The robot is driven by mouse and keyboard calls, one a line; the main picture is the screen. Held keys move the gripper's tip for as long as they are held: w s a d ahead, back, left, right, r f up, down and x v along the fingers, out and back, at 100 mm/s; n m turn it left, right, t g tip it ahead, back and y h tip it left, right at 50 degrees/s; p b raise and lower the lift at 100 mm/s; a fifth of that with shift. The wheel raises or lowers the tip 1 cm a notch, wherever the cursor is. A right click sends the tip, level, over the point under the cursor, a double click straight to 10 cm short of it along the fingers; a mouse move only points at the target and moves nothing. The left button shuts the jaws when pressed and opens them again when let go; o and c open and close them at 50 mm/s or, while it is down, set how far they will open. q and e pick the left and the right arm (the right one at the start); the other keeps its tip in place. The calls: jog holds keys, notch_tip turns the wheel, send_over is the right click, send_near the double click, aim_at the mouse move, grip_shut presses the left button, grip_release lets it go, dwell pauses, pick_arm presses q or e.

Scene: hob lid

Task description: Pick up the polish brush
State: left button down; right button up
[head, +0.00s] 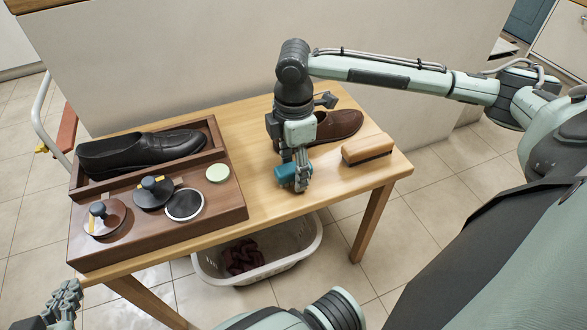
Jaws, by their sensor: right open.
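A wooden-backed brush (367,148) with dark bristles lies on the right end of the wooden table. A small teal block-like object (286,172) lies left of it; I cannot tell which of the two is the polish brush. My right gripper (298,180) points down at the teal object, open, its fingers at the object's right end and partly covering it. I cannot tell if they touch it. My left gripper (62,307) is at the lower left, low beside the table and away from both objects; its finger opening is unclear.
A brown shoe (338,125) stands behind my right gripper, partly hidden. A wooden tray (236,215) on the left holds a black shoe (150,150) and several round tins. A white basket (302,262) with dark cloth is below the table. The table's middle front is clear.

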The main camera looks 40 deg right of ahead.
aim_at(289, 169)
jog(key=shift+c, duration=0.5)
grip_shut()
jog(key=shift+r, duration=0.15)
